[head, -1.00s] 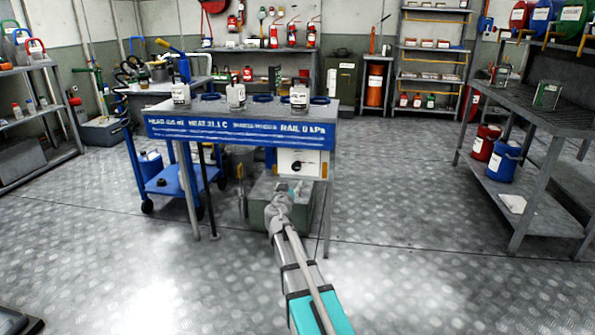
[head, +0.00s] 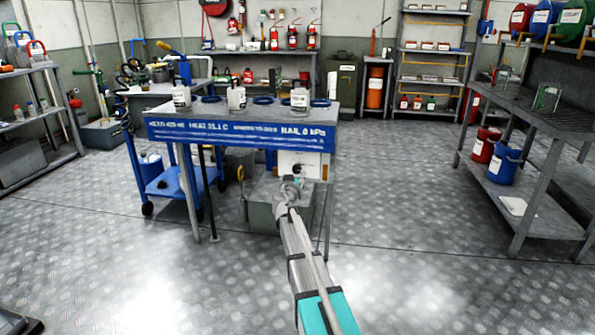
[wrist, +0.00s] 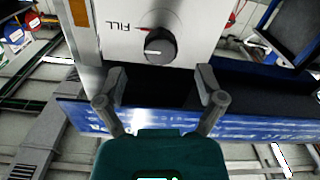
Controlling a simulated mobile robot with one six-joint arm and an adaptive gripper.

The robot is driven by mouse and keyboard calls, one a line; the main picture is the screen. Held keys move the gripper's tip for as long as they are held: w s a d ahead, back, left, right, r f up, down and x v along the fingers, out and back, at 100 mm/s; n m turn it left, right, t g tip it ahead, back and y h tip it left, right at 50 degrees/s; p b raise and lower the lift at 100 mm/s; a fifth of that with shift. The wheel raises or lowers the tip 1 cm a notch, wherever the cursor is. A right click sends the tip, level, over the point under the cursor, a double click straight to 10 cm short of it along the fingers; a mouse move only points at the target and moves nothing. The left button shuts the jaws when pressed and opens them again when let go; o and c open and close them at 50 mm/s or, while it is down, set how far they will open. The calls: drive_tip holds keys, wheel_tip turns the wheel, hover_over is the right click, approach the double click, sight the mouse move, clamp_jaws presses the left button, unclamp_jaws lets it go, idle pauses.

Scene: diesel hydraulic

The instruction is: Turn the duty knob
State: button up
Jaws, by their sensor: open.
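A black round knob (wrist: 160,46) with a pale pointer line sits on a white panel (wrist: 195,20) in the wrist view. The word FILL shows upside down beside it, with a red mark at the dial; I cannot read a duty label. My gripper (wrist: 161,82) is open and empty. Its fingers stand to either side of the knob's line and short of it, apart from it as far as I can see. In the head view the white panel (head: 312,160) hangs under the right end of the blue-fronted bench (head: 230,133), and my gripper (head: 290,186) is just in front of and below it.
Three labelled white canisters, one of them at the right (head: 299,99), stand on the bench top. A green-grey box (head: 262,213) sits on the floor beneath. A blue cart (head: 165,180) stands at left. The floor to the right is clear up to the shelf bench (head: 540,120).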

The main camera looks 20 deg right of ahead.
sight(297, 171)
drive_tip(key=shift+x, duration=2.75)
drive_tip(key=c, duration=1)
drive_tip(key=shift+d, duration=0.15)
drive_tip(key=shift+c, duration=0.7)
